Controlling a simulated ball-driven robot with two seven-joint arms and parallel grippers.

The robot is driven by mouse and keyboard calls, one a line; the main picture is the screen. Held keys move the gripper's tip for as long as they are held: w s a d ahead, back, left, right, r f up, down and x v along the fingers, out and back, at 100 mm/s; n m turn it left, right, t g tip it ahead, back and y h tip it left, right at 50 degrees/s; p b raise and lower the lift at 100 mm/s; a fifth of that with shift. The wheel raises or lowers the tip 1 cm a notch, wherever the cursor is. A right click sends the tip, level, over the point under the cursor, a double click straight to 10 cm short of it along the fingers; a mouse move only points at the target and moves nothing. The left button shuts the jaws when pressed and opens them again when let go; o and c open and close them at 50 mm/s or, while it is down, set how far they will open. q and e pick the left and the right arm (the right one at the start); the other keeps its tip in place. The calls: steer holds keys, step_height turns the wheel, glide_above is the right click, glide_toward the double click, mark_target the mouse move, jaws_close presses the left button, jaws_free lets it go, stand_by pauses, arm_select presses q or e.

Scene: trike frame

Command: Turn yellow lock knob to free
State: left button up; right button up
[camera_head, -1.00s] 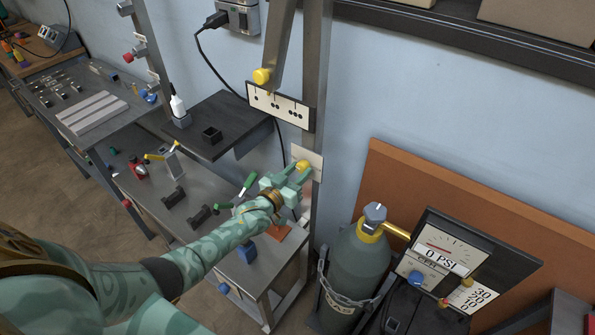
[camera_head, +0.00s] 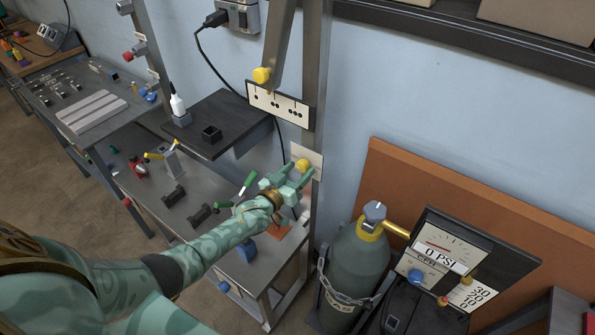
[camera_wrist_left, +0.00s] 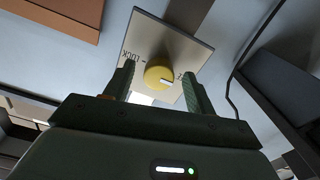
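The yellow lock knob (camera_head: 303,165) sits on a pale plate (camera_head: 315,158) fixed to a grey upright post. In the left wrist view the knob (camera_wrist_left: 158,77) is round, with a white pointer mark facing right, away from the word LOCK on the left of the plate (camera_wrist_left: 150,36). The lettering on the right is partly hidden by a finger. My left gripper (camera_head: 296,174) is at the knob. In the left wrist view its fingers (camera_wrist_left: 158,70) stand open on either side of the knob, with gaps visible. My right gripper is not in view.
Another yellow knob (camera_head: 262,76) is on a lever above a dotted plate (camera_head: 281,106). A gas cylinder (camera_head: 353,266) and a pressure gauge (camera_head: 441,252) stand right of the post. A dark shelf (camera_head: 218,128) and a grey bench (camera_head: 190,200) are on the left.

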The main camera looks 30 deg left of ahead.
arm_select(q)
steer(key=s+a+p, duration=0.2)
steer(key=s+p, duration=0.1)
steer(key=s, duration=1.3)
steer(key=shift+a+p, duration=0.15)
steer(key=shift+p, duration=0.2)
steer(key=s+a+f+m+g+y, duration=0.1)
steer(key=s+f+m+g, duration=0.1)
steer(key=s+f+g, duration=0.65)
steer(key=s+f+m+g+y, duration=0.1)
steer(key=s+f, duration=0.5)
steer(key=f, duration=0.8)
steer(key=s+d+f+g, duration=0.2)
steer(key=s+f, duration=0.1)
steer(key=s, duration=0.5)
steer(key=s+d+f+m+g+b, duration=0.1)
steer(key=s+d+f+g, duration=0.1)
steer(key=s, duration=0.7)
steer(key=s+d+f+g+b, duration=0.1)
steer(key=s+d+f+g, duration=0.2)
steer(key=s+f, duration=0.3)
steer(key=s, duration=0.3)
steer(key=shift+s+m+y, duration=0.15)
steer(key=shift+m+y, duration=0.15)
